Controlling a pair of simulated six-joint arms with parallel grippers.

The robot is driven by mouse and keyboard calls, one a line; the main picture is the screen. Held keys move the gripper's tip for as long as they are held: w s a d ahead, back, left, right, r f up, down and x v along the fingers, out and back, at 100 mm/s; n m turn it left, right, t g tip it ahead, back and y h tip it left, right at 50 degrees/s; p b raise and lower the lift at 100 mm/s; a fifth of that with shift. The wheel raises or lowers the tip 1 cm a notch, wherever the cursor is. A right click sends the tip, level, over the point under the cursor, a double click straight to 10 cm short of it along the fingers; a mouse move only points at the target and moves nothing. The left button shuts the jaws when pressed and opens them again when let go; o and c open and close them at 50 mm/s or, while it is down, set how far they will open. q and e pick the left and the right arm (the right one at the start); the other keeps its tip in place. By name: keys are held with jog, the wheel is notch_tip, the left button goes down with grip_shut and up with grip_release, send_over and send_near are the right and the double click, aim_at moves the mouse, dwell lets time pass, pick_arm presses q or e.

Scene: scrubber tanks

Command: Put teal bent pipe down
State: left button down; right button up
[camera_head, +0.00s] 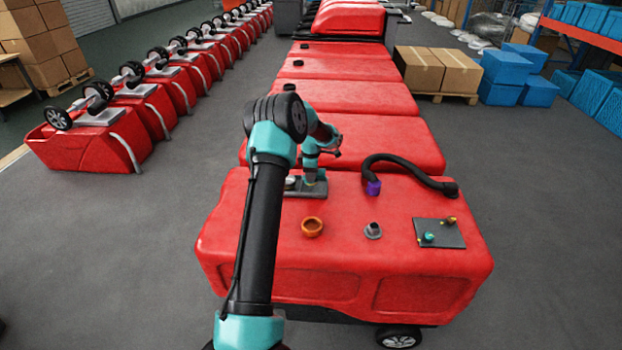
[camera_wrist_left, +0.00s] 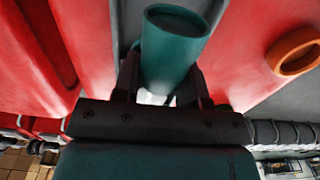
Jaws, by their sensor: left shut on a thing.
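The teal bent pipe (camera_wrist_left: 172,50) shows in the left wrist view as a round teal tube between the two dark fingers. My left gripper (camera_head: 313,181) is shut on it, and its fingers also show in the wrist view (camera_wrist_left: 160,88). In the head view the gripper is low over the far left part of the nearest red tank (camera_head: 345,245), at a dark grey plate (camera_head: 298,190). My arm hides part of that area, and I cannot tell the pipe from my teal links there. Whether the pipe touches the plate is unclear. My right gripper is not in view.
On the tank top are an orange ring (camera_head: 312,227), a grey flanged fitting (camera_head: 373,231), a black hose (camera_head: 415,172) with a purple end (camera_head: 374,188), and a dark plate (camera_head: 439,233) with small fittings. Between ring and fitting the top is clear. More red tanks stand behind.

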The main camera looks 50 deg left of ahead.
pick_arm(q)
jog(key=shift+f, duration=1.2)
jog(key=shift+f, duration=0.1)
jog(key=c, duration=0.7)
grip_release()
jog(key=shift+o, duration=0.2)
notch_tip(320, 180, up, 12)
jog(key=shift+r, duration=0.15)
